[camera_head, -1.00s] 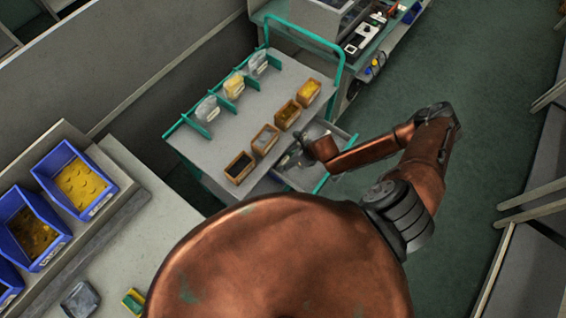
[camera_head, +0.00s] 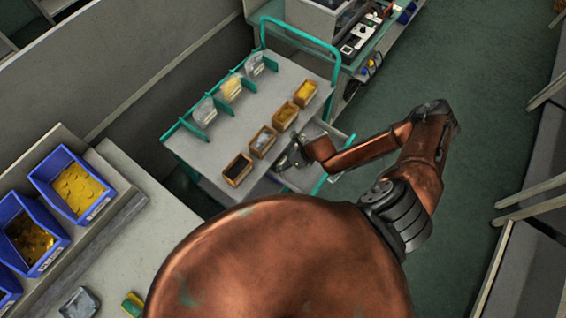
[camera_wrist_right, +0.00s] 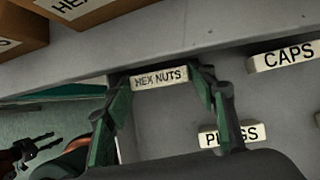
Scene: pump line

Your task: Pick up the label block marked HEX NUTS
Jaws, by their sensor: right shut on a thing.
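In the right wrist view the label block marked HEX NUTS (camera_wrist_right: 159,77) is a small pale block with dark letters. It sits between the green-tipped fingers of my right gripper (camera_wrist_right: 163,85), which is shut on it. The block is by the edge of a grey surface, and I cannot tell whether it still touches the surface below. In the head view my right gripper (camera_head: 290,157) is at the trolley's near right side, by the lower tray, and the block is too small to make out. A dark claw with copper, perhaps my left gripper (camera_wrist_right: 35,148), shows small at lower left in the wrist view.
Label blocks marked CAPS (camera_wrist_right: 285,56) and PLUGS (camera_wrist_right: 228,134) lie on the grey surface to the right. The trolley (camera_head: 205,150) carries several brown boxes (camera_head: 263,141) and clear bags (camera_head: 231,88) between green dividers. Blue bins (camera_head: 92,213) stand on the left bench.

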